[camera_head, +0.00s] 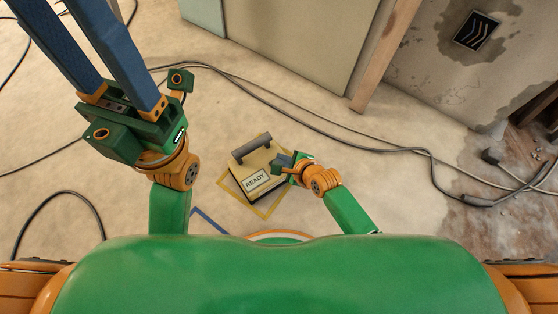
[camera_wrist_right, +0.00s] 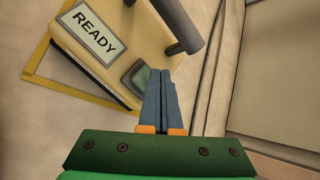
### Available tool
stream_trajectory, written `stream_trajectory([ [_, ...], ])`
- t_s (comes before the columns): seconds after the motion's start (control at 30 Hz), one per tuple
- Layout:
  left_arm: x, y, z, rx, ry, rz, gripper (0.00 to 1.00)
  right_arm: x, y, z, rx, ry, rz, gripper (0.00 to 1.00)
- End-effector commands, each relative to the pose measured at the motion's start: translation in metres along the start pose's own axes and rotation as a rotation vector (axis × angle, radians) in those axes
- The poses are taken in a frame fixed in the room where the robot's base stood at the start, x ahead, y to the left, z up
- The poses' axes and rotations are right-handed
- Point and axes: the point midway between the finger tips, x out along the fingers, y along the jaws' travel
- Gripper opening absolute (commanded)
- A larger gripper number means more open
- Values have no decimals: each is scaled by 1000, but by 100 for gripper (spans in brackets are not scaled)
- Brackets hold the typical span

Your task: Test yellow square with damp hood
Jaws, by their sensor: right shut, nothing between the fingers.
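The damp hood (camera_head: 262,163) is a cream box with a dark grey handle and a label reading "READY". It stands on the floor within the yellow square outline (camera_head: 228,188); the wrist view also shows the hood (camera_wrist_right: 118,38) and a yellow line (camera_wrist_right: 42,48). A dark green button (camera_wrist_right: 137,76) is on the hood's top, near the label. My right gripper (camera_head: 280,161) is shut and empty, its blue fingertips (camera_wrist_right: 160,74) right beside the button; I cannot tell if they touch. My left gripper (camera_head: 70,25) is raised and open, away from the hood, its tips cut off by the frame.
Black cables (camera_head: 330,126) run across the floor behind the hood and to the right. A blue line (camera_head: 208,220) is on the floor at the hood's front left.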

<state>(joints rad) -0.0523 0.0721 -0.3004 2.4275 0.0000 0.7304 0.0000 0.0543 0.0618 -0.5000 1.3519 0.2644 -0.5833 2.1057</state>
Motion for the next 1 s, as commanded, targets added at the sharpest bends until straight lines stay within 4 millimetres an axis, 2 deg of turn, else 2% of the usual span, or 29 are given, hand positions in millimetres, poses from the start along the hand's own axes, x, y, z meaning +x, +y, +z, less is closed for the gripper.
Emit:
stream_trajectory([
  [1.0, -4, 0, 0, 1, -1, -2, 50, 7, 5, -5, 0, 0, 0, 0],
])
